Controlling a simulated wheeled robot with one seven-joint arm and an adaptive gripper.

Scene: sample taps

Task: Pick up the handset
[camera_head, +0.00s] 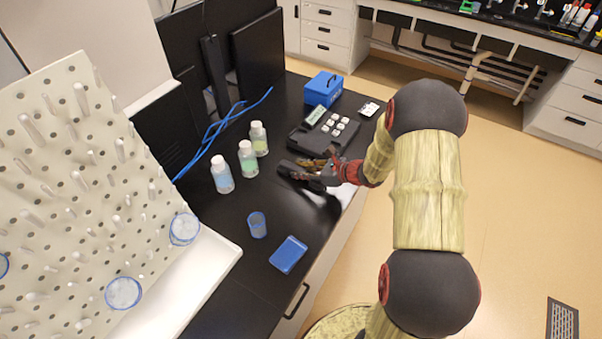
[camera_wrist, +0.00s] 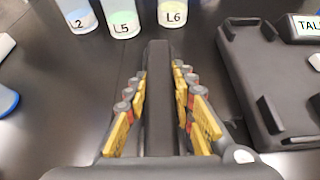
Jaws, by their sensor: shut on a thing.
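The black handset (camera_wrist: 158,85) runs lengthwise between the yellow and grey fingers of my gripper (camera_wrist: 157,100) in the wrist view, with its far end toward the bottles. The fingers are shut on its sides. In the head view my gripper (camera_head: 322,174) is over the black bench, beside the near side of the phone base. The handset (camera_head: 294,171) shows there only as a dark shape at the fingers. The black phone base (camera_head: 317,143), with white keys, has an empty cradle; it also shows in the wrist view (camera_wrist: 262,70). I cannot tell how high the handset is above the bench.
Bottles L2 (camera_head: 222,176), L5 (camera_head: 248,160) and L6 (camera_head: 259,140) stand left of my gripper. A blue box (camera_head: 323,89) is behind the base. A blue-rimmed cup (camera_head: 257,226) and blue flat case (camera_head: 289,254) lie nearer. The drying rack (camera_head: 70,200) is at left.

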